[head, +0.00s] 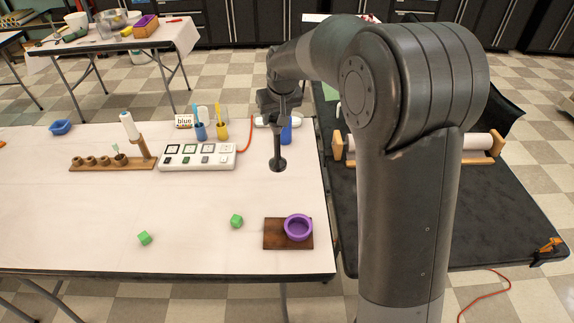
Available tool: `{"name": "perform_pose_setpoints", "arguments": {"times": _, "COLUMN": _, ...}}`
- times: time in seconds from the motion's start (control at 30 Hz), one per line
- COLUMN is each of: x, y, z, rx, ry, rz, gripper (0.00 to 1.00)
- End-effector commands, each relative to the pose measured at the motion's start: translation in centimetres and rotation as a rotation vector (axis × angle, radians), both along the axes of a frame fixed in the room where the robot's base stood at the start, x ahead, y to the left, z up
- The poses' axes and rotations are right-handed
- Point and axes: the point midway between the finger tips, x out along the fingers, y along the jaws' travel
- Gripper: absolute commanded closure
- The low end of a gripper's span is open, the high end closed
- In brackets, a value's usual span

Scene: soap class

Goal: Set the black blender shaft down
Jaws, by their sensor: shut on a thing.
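The black blender shaft (277,145) hangs upright from my gripper (279,108), its wider round end down. It is over the right part of the white table (190,215), with its lower end close to the tabletop. I cannot tell whether it touches the table. My gripper is shut on its upper end, and the fingertips are small and dark here.
Just behind the shaft are a blue object (286,134) and a white lying object (263,121). To its left are a white switch panel (197,156) and yellow (221,132) and blue cups (200,132). Table between is clear.

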Motion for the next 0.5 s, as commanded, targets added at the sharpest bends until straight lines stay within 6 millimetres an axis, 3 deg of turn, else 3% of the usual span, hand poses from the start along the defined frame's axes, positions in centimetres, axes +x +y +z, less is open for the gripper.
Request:
{"name": "perform_pose_setpoints", "arguments": {"times": 0.3, "x": 3.7, "y": -9.6, "z": 0.1, "rx": 0.000, "ry": -0.001, "rz": -0.073, "gripper": 1.00}}
{"name": "perform_pose_setpoints", "arguments": {"times": 0.5, "x": 4.8, "y": -13.7, "z": 0.2, "rx": 0.001, "ry": -0.003, "rz": -0.097, "gripper": 1.00}}
